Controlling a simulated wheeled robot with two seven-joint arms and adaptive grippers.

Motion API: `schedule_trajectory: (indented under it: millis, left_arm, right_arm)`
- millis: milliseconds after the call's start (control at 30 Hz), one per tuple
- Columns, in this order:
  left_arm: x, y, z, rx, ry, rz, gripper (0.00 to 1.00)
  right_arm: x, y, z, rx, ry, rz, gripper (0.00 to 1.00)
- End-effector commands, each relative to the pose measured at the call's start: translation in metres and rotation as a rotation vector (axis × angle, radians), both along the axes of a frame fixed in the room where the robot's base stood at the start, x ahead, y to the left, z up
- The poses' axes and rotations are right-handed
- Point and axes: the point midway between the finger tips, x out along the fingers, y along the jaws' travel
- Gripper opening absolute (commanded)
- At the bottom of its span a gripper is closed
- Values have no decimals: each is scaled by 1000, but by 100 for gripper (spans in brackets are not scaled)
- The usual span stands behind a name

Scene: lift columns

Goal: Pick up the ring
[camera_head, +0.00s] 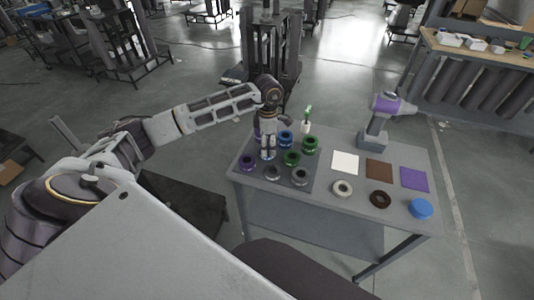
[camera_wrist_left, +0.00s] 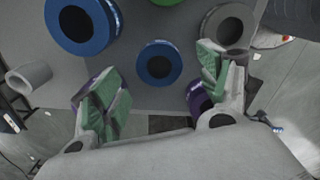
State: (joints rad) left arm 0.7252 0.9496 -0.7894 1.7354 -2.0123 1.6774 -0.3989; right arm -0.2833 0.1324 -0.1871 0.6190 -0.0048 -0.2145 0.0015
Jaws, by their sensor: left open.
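My left gripper (camera_head: 267,153) hangs pointing down over the left part of the table's ring area. In the left wrist view the left gripper (camera_wrist_left: 158,72) is open, its two green-padded fingers spread apart with nothing held. A blue ring (camera_wrist_left: 158,64) shows between and beyond the fingers. A larger blue ring (camera_wrist_left: 83,25) is at upper left, a grey ring (camera_wrist_left: 228,28) at upper right, and a purple ring (camera_wrist_left: 196,98) is partly hidden by the right finger. Which ring is meant is not clear.
The grey table (camera_head: 330,212) also holds a white ring (camera_head: 342,188), brown ring (camera_head: 380,199), blue round piece (camera_head: 420,208), white square (camera_head: 345,163), brown square (camera_head: 379,170) and purple square (camera_head: 414,180). A purple-grey drill (camera_head: 378,122) stands at the back.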

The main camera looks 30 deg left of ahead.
Motion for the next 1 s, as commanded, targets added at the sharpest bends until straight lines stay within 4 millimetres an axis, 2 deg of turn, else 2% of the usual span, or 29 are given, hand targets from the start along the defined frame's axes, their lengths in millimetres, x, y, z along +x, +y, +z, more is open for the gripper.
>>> schedule_trajectory:
  millis: [333, 867, 1000]
  left_arm:
    - [2, -1, -36, -1, 2, -1, 76]
    - [3, -1, -40, -1, 0, -1, 76]
    - [3, -1, -40, -1, 0, -1, 61]
  right_arm:
    - [0, 6, 5, 6, 1, -1, 40]
    - [-1, 8, 5, 8, 2, -1, 40]
    - [0, 8, 5, 8, 1, -1, 40]
